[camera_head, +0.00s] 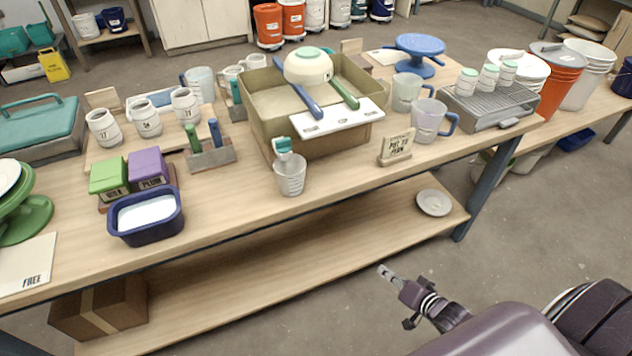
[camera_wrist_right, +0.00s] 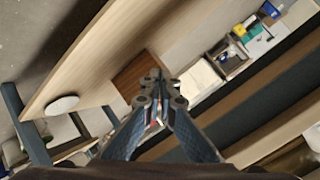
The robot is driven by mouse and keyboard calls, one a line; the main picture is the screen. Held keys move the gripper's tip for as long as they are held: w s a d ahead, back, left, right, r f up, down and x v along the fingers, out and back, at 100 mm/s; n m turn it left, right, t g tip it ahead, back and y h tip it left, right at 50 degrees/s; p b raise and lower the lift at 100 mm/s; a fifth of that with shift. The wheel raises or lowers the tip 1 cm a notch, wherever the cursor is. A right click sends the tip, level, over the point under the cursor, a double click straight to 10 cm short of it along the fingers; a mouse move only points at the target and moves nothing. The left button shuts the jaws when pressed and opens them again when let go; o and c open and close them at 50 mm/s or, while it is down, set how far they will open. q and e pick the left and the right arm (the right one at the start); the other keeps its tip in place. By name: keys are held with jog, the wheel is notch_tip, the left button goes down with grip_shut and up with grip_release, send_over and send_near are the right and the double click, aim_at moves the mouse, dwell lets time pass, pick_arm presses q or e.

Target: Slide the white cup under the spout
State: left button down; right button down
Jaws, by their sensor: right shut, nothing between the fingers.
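A whitish cup with dark graduation marks (camera_head: 290,178) stands upright on the table near its front edge. A teal-topped fitting, which looks like the spout (camera_head: 282,147), shows just above and behind the cup at the front of the tan basin (camera_head: 318,145). Whether the cup is directly under its opening I cannot tell. My right gripper (camera_head: 386,272) is shut and empty, in front of the table and below its top, well apart from the cup. Its closed fingers also show in the right wrist view (camera_wrist_right: 157,78). My left gripper is out of view.
A "put to turn" sign (camera_head: 396,147) and clear pitchers (camera_head: 430,120) stand right of the basin. A navy tub (camera_head: 146,215) sits to the left. The table front between tub and cup is clear. A plate (camera_head: 434,203) lies on the lower shelf.

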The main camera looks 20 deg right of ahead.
jog(key=w+a+r+m+t+y, duration=0.1)
jog(key=w+r+y, duration=0.15)
jog(key=r, duration=0.45)
jog(key=w+a+r+m+t+y, duration=0.15)
jog(key=w+r, duration=0.25)
jog(key=r, duration=0.4)
jog(key=m+t+y, duration=0.2)
jog(key=y, duration=0.1)
send_near(307, 193)
jog(key=s+d+r, duration=0.2)
jog(key=d+r, duration=0.2)
jog(key=d, duration=0.1)
jog(key=x, duration=0.6)
jog(key=p+x, duration=0.1)
jog(key=x, duration=0.2)
jog(key=shift+w+d+f, duration=0.25)
jog(key=shift+w, duration=0.15)
jog(key=shift+w+a+m+p, duration=0.15)
jog(key=shift+w+a+p, duration=0.1)
jog(key=shift+a, duration=0.35)
jog(key=shift+w+a+m+p, duration=0.15)
jog(key=shift+w+a, duration=0.1)
jog(key=shift+a, duration=0.35)
jog(key=shift+w+a+f, duration=0.1)
jog(key=shift+w+a, duration=0.1)
jog(key=shift+a, duration=0.5)
jog(key=shift+w+a, duration=0.2)
jog(key=shift+a, duration=0.35)
jog(key=shift+w+a, duration=0.2)
jog(key=shift+a, duration=0.35)
